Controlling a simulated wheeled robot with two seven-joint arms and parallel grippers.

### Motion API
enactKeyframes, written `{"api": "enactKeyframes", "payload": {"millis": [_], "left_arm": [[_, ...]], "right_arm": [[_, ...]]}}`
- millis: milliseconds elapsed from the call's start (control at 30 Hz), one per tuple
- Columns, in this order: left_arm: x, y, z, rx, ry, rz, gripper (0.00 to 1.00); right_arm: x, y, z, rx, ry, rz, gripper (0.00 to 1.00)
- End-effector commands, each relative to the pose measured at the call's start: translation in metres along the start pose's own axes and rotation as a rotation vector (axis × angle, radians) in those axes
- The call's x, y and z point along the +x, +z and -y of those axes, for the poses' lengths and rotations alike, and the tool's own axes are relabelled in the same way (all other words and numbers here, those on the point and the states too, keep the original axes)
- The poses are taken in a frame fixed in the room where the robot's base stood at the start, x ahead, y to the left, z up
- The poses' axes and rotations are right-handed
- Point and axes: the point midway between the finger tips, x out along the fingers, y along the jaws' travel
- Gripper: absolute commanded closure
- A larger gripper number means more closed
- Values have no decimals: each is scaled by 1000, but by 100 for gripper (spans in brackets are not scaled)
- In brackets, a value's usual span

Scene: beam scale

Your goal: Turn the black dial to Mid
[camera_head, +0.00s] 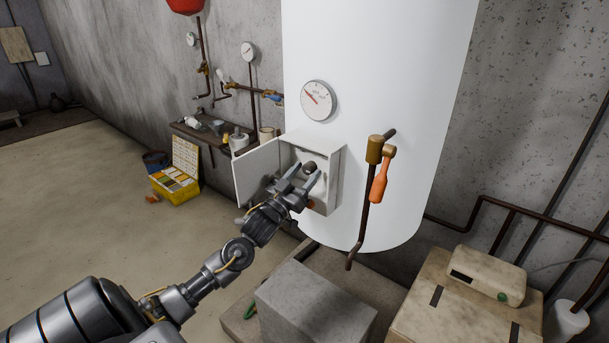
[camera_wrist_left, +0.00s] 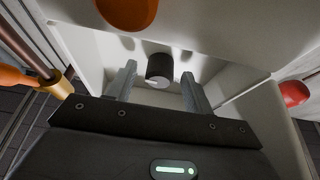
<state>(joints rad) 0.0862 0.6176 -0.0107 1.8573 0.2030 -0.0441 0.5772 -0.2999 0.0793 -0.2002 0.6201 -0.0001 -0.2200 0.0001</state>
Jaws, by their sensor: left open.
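The black dial (camera_head: 310,167) sits inside an open white control box (camera_head: 335,178) on the front of the white tank. In the left wrist view the dial (camera_wrist_left: 160,68) is a short black cylinder with a pale mark on its grey end. My left gripper (camera_head: 305,178) is open at the box opening. Its two fingers (camera_wrist_left: 160,85) stand on either side of the dial in the left wrist view, apart from it. The Mid label cannot be read. My right gripper is not in view.
The box door (camera_head: 257,172) stands open on the left. An orange-handled valve (camera_head: 380,178) on a brown pipe is right of the box. A round gauge (camera_head: 318,100) is above it. A grey block (camera_head: 315,305) stands below.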

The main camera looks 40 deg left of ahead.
Motion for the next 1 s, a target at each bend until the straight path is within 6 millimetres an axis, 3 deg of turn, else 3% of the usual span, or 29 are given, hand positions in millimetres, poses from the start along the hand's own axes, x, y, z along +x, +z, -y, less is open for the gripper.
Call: {"api": "enactKeyframes", "payload": {"millis": [167,600,800,1000], "left_arm": [[-12,2,0,0,0,1,48],[-92,3,0,-1,0,2,48],[-107,1,0,0,0,1,48],[-108,0,0,0,-1,0,48]], "right_arm": [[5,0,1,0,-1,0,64],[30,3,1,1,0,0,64],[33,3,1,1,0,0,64],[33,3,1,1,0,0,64]]}}
